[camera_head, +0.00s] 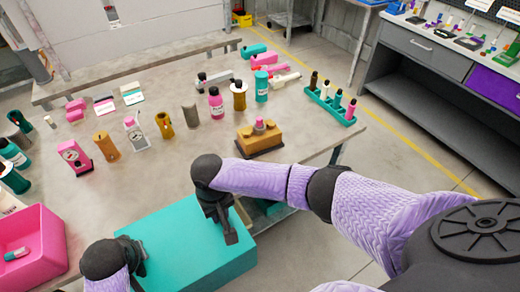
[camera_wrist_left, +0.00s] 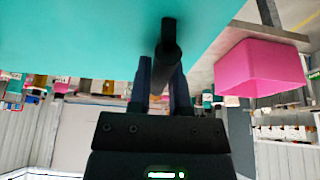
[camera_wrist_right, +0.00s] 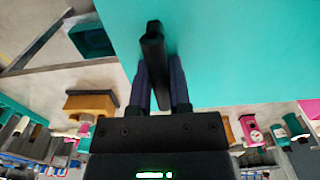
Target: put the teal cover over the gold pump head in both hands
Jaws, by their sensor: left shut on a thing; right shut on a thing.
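The teal cover (camera_head: 185,235) is a large box shape at the near edge of the table, in front of me. My left gripper (camera_head: 136,262) is shut on a dark handle of it at its left side, and the left wrist view shows this handle (camera_wrist_left: 168,38) between the fingers. My right gripper (camera_head: 228,228) is shut on another dark handle (camera_wrist_right: 153,45) at its right side. The gold pump head (camera_head: 260,138) sits on a dark base on the table, beyond the cover and to its right, uncovered. It also shows in the right wrist view (camera_wrist_right: 92,106). The cover's underside is hidden in the head view.
A pink bin (camera_head: 35,240) stands left of the cover. A teal rack (camera_head: 330,106) with several bottles is right of the pump head. Several bottles, gauges and small parts stand behind and left of it. The table (camera_head: 180,165) has bare room behind the cover.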

